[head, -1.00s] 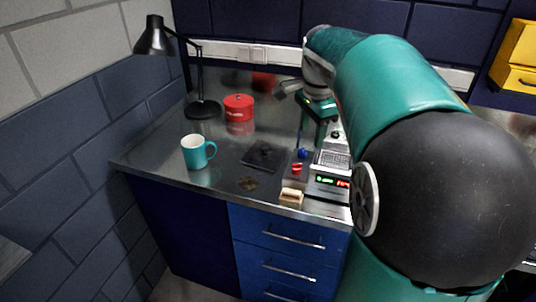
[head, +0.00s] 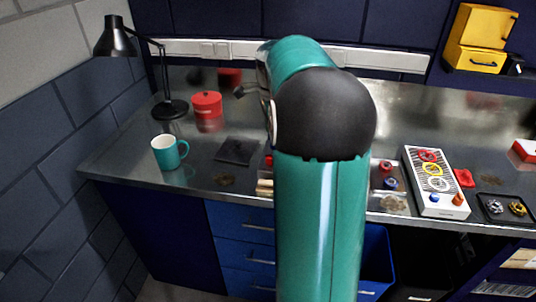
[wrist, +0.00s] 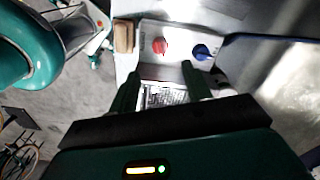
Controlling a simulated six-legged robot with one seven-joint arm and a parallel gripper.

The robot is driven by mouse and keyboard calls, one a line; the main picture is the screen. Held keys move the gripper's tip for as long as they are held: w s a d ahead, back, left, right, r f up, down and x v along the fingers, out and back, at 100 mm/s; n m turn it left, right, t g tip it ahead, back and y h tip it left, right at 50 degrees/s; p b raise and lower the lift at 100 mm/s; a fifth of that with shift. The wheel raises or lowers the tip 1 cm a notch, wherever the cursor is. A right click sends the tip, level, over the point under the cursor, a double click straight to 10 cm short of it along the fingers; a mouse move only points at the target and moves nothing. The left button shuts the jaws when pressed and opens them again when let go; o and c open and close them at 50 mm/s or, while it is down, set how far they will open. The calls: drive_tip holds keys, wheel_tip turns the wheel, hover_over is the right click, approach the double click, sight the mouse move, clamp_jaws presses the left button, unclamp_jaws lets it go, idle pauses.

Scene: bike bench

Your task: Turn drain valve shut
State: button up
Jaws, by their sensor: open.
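In the wrist view, a red knob (wrist: 159,46) and a blue knob (wrist: 201,52) stand side by side on a pale plate (wrist: 178,32). I cannot tell which of them is the drain valve. My gripper (wrist: 158,75) is open, its two green fingers apart and nothing seen between them but a grilled device (wrist: 163,96) below. The knobs lie beyond the fingertips, apparently untouched. In the head view my arm hides my gripper and most of this spot; a bit of red (head: 268,160) shows at the arm's left edge.
A wooden block (wrist: 124,36) lies beside the plate. On the bench (head: 205,165) are a teal mug (head: 166,152), a red tin (head: 207,108), a lamp (head: 117,40) and a dark mat (head: 237,151). At right are a white panel (head: 447,203) with coloured rings and a black tray (head: 488,216).

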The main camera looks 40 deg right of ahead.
wheel_tip(320, 180, down, 9)
drive_tip(key=shift+w+a+r, duration=0.1)
drive_tip(key=shift+w, duration=0.05)
drive_tip(key=c, duration=1)
